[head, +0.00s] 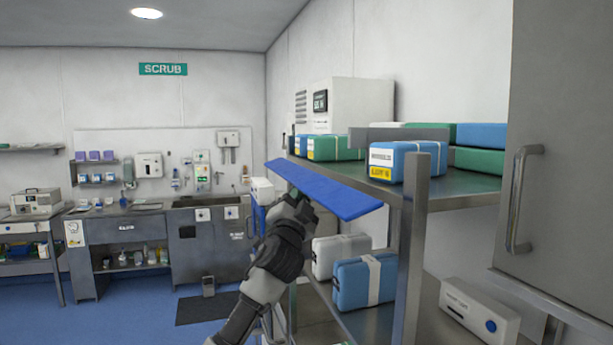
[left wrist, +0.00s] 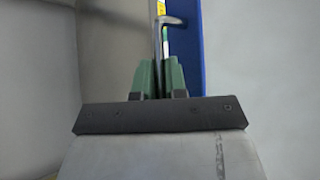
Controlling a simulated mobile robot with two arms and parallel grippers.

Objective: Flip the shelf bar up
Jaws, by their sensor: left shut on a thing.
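The shelf bar (head: 325,187) is a long flat blue panel along the front of the upper shelf (head: 455,187). It stands out from the shelf edge, tilted, with its broad blue face showing. My left gripper (head: 303,203) is at the bar's underside and shut on it; the arm hides the exact contact in the head view. My right gripper is in neither view.
A blue box (head: 405,162) and green packs (head: 335,147) stand on the upper shelf behind the bar. White and blue boxes (head: 364,284) sit on the lower shelf. A steel post (head: 411,260) stands to the right of the bar. The floor to the left is open.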

